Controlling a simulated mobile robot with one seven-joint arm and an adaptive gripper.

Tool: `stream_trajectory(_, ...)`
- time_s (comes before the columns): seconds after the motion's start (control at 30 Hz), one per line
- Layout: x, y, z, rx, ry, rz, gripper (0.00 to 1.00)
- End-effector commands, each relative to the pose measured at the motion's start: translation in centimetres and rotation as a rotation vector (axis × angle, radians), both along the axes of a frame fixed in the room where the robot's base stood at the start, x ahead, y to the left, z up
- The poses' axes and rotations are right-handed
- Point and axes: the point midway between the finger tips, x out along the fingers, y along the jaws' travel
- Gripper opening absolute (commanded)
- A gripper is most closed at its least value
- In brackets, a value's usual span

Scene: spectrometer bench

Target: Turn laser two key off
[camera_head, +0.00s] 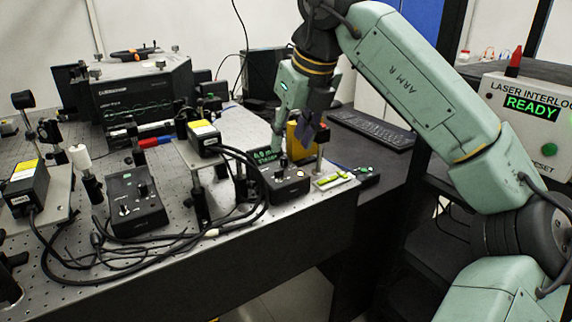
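Two black laser control boxes with knobs or keys on top sit on the optical bench; their labels are too small to read, so I cannot tell which is laser two. One control box (135,205) is at centre left. The other control box (288,187) is near the bench's right corner, with a small upright knob or key on top. My gripper (283,150) points down just above this right box, close to that knob. Its fingertips are small and partly merged with things behind, so contact and finger opening cannot be told. A small green-lit display (264,156) stands behind that box.
Black cables (110,245) loop across the bench front. Laser heads on posts stand left (27,185) and centre (204,136). A yellow object (295,142) stands behind my gripper. A keyboard (372,129) lies behind right. The laser interlock panel (530,125) at right reads READY.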

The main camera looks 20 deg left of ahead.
Motion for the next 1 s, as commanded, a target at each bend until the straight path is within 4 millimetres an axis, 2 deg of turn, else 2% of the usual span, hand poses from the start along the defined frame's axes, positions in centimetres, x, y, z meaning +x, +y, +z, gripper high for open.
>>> stream_trajectory(0.2,0.9,1.4,-4.0,0.002,0.005,0.006,0.38)
stream_trajectory(0.43,1.7,2.4,-7.1,0.003,0.004,0.005,0.38)
stream_trajectory(0.6,1.9,2.8,-7.9,0.004,0.002,0.006,0.38)
stream_trajectory(0.87,1.9,2.8,-8.1,0.004,0.002,0.006,0.38)
stream_trajectory(1.0,1.9,2.8,-8.1,0.004,0.002,0.006,0.29)
